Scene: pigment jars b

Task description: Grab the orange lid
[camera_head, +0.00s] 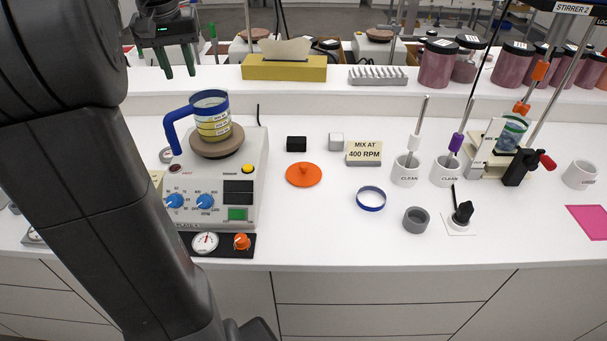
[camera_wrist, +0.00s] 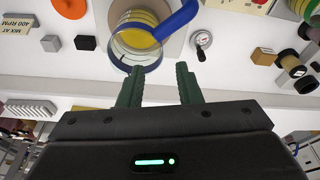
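The orange lid (camera_head: 303,176) is a round disc with a small knob on top. It lies flat on the white bench, right of the hotplate and in front of a small black block. Part of it also shows at the top left edge of the wrist view (camera_wrist: 69,7). My gripper (camera_head: 178,74) is raised behind the hotplate, well away from the lid. Its two green fingers are apart with nothing between them, as the wrist view also shows (camera_wrist: 160,70).
A blue-handled beaker (camera_head: 212,120) stands on the hotplate (camera_head: 240,160), left of the lid. Black (camera_head: 296,143) and light grey (camera_head: 336,141) blocks, a MIX AT 400 RPM sign (camera_head: 364,152) and a blue ring (camera_head: 371,199) lie around the lid. The bench in front of it is clear.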

